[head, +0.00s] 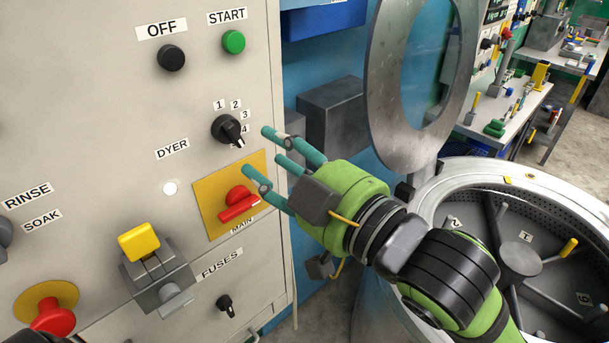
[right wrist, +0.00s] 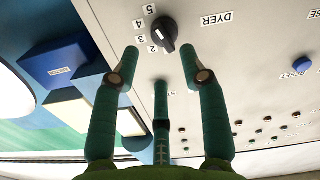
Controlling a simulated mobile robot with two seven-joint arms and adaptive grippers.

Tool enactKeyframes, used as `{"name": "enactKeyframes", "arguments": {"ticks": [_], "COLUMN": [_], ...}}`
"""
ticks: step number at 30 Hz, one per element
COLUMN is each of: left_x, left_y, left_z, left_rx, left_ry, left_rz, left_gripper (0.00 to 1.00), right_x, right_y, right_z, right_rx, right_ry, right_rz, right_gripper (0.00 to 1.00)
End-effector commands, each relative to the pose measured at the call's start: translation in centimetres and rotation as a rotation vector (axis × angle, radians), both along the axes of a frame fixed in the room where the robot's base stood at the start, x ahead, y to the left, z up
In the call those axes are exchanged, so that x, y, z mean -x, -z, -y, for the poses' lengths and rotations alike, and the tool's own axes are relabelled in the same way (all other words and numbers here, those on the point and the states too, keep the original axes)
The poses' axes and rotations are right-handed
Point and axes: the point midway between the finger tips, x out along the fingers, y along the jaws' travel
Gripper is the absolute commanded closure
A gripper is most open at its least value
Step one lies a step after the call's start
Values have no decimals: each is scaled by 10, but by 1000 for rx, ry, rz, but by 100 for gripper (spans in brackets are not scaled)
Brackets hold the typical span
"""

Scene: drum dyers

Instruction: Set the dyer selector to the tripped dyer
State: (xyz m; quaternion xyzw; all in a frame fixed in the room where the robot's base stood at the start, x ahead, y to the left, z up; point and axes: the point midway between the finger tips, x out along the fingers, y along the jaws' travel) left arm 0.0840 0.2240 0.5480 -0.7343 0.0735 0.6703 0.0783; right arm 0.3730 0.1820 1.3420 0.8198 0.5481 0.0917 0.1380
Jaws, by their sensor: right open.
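The dyer selector (head: 229,130) is a black rotary knob with a white mark on the pale panel. Numbers run around its upper and right side. In the head view its marked end leans to the lower right, by the lower numbers; I cannot tell exactly which number it meets. My right gripper (head: 266,152) is open and empty, just right of and below the knob, apart from it. In the right wrist view the selector (right wrist: 164,33) lies beyond the spread fingers of the gripper (right wrist: 160,62). My left gripper is out of view. Which dyer is tripped cannot be told.
Below the selector are a red MAIN switch (head: 238,205) on a yellow plate, near my fingers, and a yellow-handled lever (head: 139,242). A black OFF button (head: 171,58) and green START button (head: 233,42) sit above. An open drum (head: 520,258) stands right.

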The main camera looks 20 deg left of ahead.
Motion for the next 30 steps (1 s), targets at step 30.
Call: {"name": "enactKeyframes", "arguments": {"ticks": [30], "left_x": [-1], "left_y": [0], "left_z": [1], "left_rx": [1], "left_ry": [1], "left_rz": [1], "left_gripper": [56], "right_x": [14], "right_y": [8], "right_z": [59], "right_rx": [-5], "right_ry": [29], "right_rz": [-33], "right_gripper": [56]}}
